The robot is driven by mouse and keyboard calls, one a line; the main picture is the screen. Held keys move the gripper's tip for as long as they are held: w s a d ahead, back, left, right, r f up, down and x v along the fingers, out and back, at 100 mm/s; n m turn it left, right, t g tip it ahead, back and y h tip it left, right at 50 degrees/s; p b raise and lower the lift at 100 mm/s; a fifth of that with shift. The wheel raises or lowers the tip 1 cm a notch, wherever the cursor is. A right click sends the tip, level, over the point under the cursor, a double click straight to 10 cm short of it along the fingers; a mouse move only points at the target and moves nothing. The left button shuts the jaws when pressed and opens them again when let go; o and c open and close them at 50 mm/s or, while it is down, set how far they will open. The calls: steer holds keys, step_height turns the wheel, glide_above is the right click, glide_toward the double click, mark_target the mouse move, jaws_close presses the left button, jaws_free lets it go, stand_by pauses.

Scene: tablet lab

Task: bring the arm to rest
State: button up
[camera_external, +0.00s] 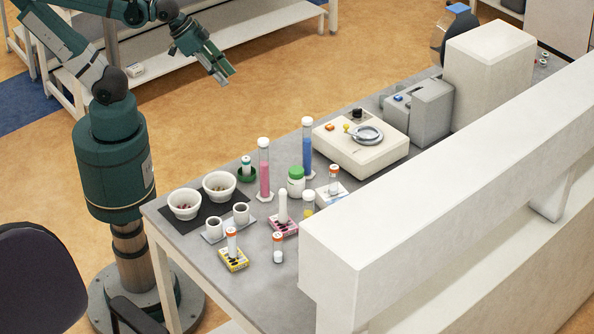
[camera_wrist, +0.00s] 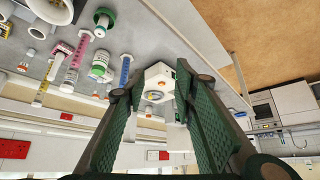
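My arm (camera_external: 108,92) is raised over the floor to the left of the bench, bent at the elbow. My gripper (camera_external: 221,76) hangs at its end in the air, pointing down and to the right, apart from the bench and everything on it. In the wrist view my gripper (camera_wrist: 150,82) shows two green fingers with a clear gap between them. It is open and holds nothing. Through the gap the cream-coloured device (camera_wrist: 158,78) shows in the distance, well beyond the fingers.
The grey bench (camera_external: 188,238) carries two white bowls (camera_external: 186,211), a pink cylinder (camera_external: 264,176), a blue cylinder (camera_external: 307,150), a green-capped jar (camera_external: 296,188) and a cream device with a round plate (camera_external: 340,158). A chair (camera_external: 38,275) stands front left. Floor around my gripper is clear.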

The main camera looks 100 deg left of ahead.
steer(key=shift+f+b, duration=0.95)
steer(key=shift+f, duration=0.4)
